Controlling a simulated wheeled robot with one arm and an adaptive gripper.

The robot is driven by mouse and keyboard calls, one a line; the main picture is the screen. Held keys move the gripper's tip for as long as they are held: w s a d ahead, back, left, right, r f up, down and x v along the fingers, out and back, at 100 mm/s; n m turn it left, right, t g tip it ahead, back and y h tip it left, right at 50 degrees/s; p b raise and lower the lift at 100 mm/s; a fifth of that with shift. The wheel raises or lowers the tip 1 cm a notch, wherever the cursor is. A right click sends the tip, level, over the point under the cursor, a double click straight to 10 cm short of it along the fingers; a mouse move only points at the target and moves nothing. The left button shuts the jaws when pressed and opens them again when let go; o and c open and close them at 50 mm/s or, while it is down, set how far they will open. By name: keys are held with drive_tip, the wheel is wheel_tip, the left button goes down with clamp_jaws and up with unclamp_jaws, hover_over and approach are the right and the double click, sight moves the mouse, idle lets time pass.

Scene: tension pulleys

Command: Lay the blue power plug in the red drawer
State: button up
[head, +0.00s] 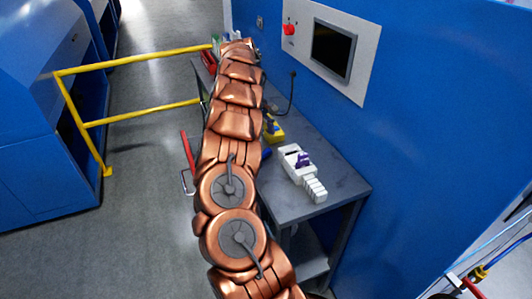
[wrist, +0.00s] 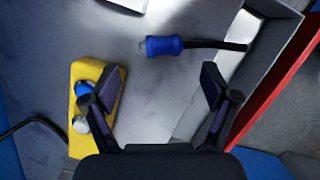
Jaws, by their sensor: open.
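The blue power plug (wrist: 164,45) lies on the grey tabletop in the wrist view, with a dark cable running right from it toward the drawer side. My gripper (wrist: 160,88) is open and empty, its two dark fingers spread wide, with the plug ahead of the fingertips and not between them. The red drawer (wrist: 284,98) is at the right of the wrist view, its red front slanting beside a grey interior. In the head view the drawer's red front (head: 187,149) sticks out left of the table, partly hidden by my arm. My gripper is hidden there.
A yellow block (wrist: 88,72) with blue and white parts sits by the left finger; it also shows in the head view (head: 273,131). A white jointed object with a purple part (head: 301,168) lies on the table (head: 340,181). A yellow railing (head: 135,57) stands left.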

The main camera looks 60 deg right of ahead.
sight(266, 150)
drive_tip(key=shift+s+a+f+p, duration=0.1)
drive_tip(key=shift+s+f+p, duration=0.15)
drive_tip(key=shift+f+p, duration=0.15)
drive_tip(key=shift+s+a+f+p, duration=0.1)
drive_tip(key=shift+s+f+p, duration=0.15)
drive_tip(key=shift+f, duration=0.25)
drive_tip(key=shift+p+x, duration=0.55)
drive_tip(key=shift+x, duration=0.55)
drive_tip(key=shift+s+f, duration=0.1)
drive_tip(key=shift+f, duration=0.4)
drive_tip(key=c, duration=1.4)
drive_tip(key=shift+o, duration=0.2)
drive_tip(key=shift+r, duration=0.1)
